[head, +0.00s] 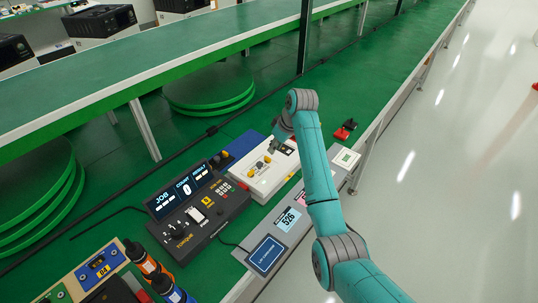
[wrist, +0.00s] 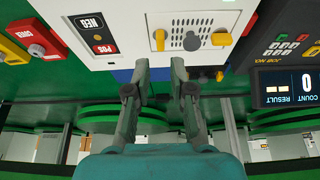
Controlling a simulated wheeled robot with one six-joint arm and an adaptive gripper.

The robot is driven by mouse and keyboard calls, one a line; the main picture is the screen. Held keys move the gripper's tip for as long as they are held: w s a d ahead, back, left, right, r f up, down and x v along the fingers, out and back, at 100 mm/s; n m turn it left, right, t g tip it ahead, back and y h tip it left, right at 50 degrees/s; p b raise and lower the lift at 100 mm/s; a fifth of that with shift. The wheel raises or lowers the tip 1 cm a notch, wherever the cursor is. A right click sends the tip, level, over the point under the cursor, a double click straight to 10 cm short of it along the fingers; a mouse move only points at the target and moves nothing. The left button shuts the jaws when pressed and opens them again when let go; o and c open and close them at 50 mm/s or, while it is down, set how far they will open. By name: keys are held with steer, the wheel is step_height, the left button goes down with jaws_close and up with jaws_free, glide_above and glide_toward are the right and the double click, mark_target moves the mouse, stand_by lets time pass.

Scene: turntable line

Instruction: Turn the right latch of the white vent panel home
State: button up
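The white vent panel (head: 266,184) lies on the green line beside the dark counter box. In the wrist view the panel (wrist: 125,18) fills the top middle, with a grey slotted grille (wrist: 191,38) between two yellow latches. The latch on the left of the wrist view (wrist: 160,40), the panel's right one seen from the head, points straight up and down. The other latch (wrist: 221,39) lies sideways. My gripper (wrist: 160,64) is open, its fingertips either side of the upright latch's line and just short of it. Contact cannot be told. In the head view my arm partly hides the panel's right end.
The counter box (head: 190,205) with its display stands left of the panel. A grey strip with screens (head: 290,220) runs along the front. Red and black blocks (head: 342,133) sit to the right.

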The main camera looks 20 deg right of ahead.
mark_target(268, 158)
steer(key=x, duration=0.7)
steer(key=shift+w+f, duration=0.1)
jaws_close()
